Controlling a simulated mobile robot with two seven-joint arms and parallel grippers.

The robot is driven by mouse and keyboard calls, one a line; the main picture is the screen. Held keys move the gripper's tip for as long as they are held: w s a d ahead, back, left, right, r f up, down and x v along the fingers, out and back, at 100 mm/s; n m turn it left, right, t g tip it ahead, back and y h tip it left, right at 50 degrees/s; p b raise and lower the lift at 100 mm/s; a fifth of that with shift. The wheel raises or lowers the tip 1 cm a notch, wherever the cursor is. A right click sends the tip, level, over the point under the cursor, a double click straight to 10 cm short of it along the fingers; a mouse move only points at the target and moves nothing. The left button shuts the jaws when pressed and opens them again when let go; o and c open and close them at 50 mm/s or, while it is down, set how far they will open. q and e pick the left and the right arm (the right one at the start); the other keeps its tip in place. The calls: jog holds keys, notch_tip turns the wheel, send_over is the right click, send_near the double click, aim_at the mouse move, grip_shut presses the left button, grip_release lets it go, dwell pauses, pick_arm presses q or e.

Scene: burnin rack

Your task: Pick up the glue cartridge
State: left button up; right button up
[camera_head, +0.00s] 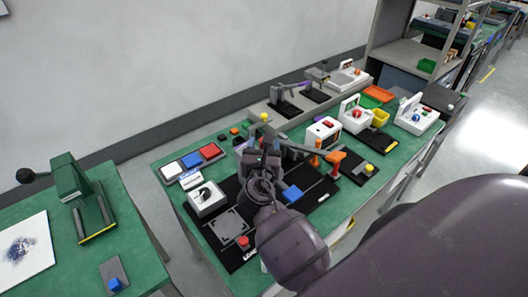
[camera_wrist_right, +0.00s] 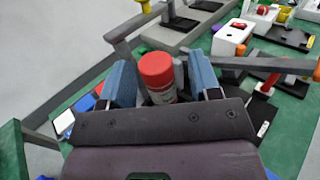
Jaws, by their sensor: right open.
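A cylinder with a red cap and a pale body, apparently the glue cartridge (camera_wrist_right: 156,72), stands between the two blue-padded fingers of my right gripper (camera_wrist_right: 163,80) in the right wrist view. The fingers are apart, one on each side of it. In the head view my right gripper (camera_head: 262,157) is over the back part of the green bench, and the gripper and arm hide the cartridge. My left gripper is not in view.
A grey bar (camera_wrist_right: 275,64) lies right of the fingers. A second bench (camera_head: 125,215) stands left.

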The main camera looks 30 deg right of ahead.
jog(key=c, duration=1)
